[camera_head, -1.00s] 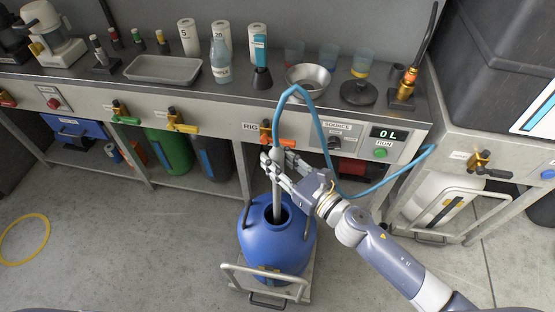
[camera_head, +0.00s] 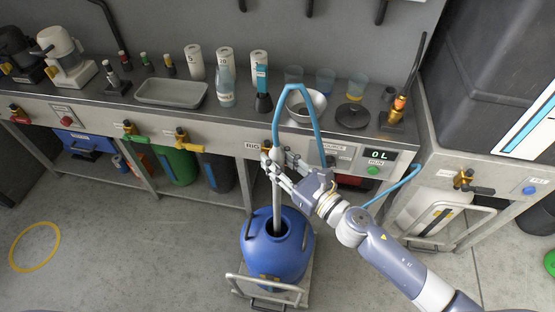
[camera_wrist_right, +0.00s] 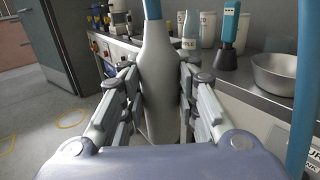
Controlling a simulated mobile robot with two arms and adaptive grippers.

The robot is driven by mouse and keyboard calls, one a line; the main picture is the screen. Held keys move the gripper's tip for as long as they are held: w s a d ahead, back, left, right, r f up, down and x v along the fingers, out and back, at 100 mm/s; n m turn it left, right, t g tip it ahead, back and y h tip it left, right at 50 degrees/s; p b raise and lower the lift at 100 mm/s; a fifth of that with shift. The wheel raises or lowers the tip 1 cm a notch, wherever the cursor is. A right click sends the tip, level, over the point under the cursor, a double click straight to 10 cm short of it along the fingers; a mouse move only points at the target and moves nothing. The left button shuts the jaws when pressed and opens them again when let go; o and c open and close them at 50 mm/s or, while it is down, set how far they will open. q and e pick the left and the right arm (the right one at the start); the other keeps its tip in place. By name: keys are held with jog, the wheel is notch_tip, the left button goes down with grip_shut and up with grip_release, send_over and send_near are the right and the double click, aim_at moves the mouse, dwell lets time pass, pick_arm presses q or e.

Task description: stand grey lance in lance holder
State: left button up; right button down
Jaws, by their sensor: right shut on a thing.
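The grey lance (camera_head: 277,200) hangs upright in my right gripper (camera_head: 272,168), with a blue hose rising from its top and looping over to the right. In the right wrist view, the fingers (camera_wrist_right: 160,105) close on both sides of the lance's thick pale body (camera_wrist_right: 160,75). Its lower end is at the dark mouth of the blue drum (camera_head: 262,252); I cannot tell how deep it reaches. I cannot say for certain which thing is the lance holder; a small dark cup (camera_head: 389,93) stands at the bench's right end. My left gripper is not in view.
The steel bench (camera_head: 230,122) behind the drum carries a grey tray (camera_head: 171,92), white bottles, a metal bowl (camera_head: 305,107) and a black stand with an orange-brass fitting (camera_head: 397,106). Coloured taps line its front. The floor at left is clear around a yellow ring (camera_head: 35,247).

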notch_tip(320, 180, up, 17)
jog(key=p, duration=1.5)
jog(key=shift+p, duration=0.35)
